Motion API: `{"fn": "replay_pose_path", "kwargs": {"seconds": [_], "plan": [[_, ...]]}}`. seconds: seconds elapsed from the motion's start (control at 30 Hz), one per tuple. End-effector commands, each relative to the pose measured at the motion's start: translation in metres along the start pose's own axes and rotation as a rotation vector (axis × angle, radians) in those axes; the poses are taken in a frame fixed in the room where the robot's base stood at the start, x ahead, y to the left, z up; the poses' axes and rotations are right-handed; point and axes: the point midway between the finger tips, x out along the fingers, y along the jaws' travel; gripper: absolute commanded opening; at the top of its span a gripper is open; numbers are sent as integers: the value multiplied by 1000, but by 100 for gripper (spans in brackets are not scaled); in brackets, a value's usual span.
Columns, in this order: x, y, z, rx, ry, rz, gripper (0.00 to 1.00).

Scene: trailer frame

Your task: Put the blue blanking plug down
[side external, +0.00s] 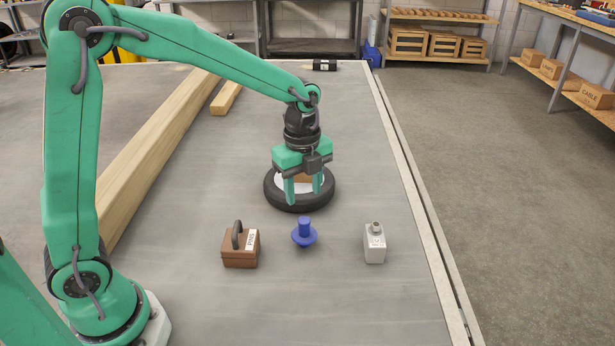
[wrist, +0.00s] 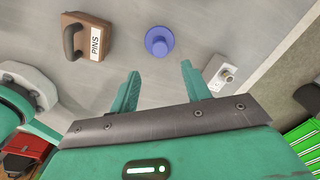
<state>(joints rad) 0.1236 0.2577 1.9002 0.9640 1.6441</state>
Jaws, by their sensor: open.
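The blue blanking plug (side external: 304,234) rests on the grey trailer bed with its stem up, apart from my gripper. It also shows in the wrist view (wrist: 159,41), beyond the fingertips and roughly between their lines. My gripper (side external: 303,196) is open, its two green fingers pointing down, with nothing seen between them in the wrist view (wrist: 160,72). In the side view the fingers are in front of a black tyre (side external: 273,197); whether they touch it I cannot tell.
A brown box labelled PINS (side external: 240,248) with a dark handle stands left of the plug. A pale grey bottle (side external: 375,245) stands to its right. Wooden beams (side external: 150,160) lie at the left; a black cylinder (side external: 325,65) lies at the far end. Bare bed surrounds the plug.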

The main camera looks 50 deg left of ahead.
Motion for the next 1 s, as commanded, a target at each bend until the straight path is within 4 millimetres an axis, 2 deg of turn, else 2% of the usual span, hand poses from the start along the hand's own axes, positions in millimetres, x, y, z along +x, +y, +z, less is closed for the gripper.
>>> {"fn": "replay_pose_path", "kwargs": {"seconds": [0.1,0.3,1.0], "plan": [[-14,-1,0,0,0,-3,48],[-24,0,0,0,0,-1,48],[-28,3,1,-25,-1,-7,48]]}}
